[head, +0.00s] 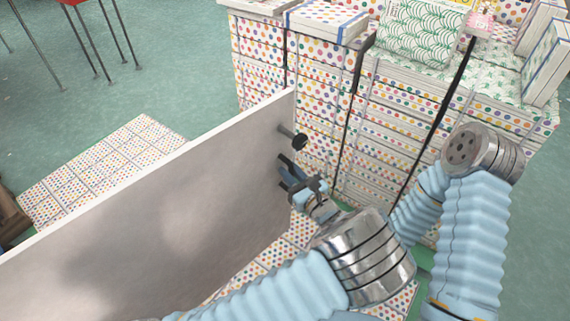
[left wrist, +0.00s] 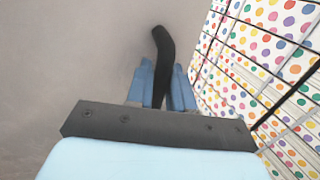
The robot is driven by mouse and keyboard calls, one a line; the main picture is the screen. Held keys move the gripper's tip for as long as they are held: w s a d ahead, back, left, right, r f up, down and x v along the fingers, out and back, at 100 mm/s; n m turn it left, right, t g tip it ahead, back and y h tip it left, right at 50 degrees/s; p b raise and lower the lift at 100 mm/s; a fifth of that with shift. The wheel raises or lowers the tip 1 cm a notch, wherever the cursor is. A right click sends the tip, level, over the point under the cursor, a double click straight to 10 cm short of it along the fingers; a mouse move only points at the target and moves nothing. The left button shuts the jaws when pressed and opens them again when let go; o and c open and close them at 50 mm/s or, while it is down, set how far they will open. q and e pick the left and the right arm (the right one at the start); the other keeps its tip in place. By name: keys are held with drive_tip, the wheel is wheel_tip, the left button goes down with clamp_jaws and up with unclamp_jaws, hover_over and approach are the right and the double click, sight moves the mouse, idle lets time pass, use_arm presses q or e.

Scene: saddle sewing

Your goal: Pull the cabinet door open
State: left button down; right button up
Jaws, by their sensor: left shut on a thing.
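The cabinet door is a large pale grey panel (head: 170,215) that runs from the lower left to the upper middle of the head view. A black handle (head: 299,141) stands off its face near the right edge. My left gripper (head: 290,175) is at the door face just below the visible handle end. In the left wrist view, its blue fingers (left wrist: 164,85) are on both sides of the curved black handle (left wrist: 162,50), shut on it. The handle's lower part is hidden by the gripper. My right gripper is not in view.
Tall dotted stacks of boxes (head: 320,95) stand close beyond the door's right edge. They also show beside the gripper in the left wrist view (left wrist: 270,50). A low dotted stack (head: 105,165) lies behind the door. Green floor (head: 170,75) is open at the upper left.

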use_arm(q)
drive_tip(key=shift+s+d, duration=0.3)
drive_tip(key=shift+d, duration=0.05)
drive_tip(key=c, duration=1.1)
unclamp_jaws()
drive_tip(key=shift+c, duration=0.2)
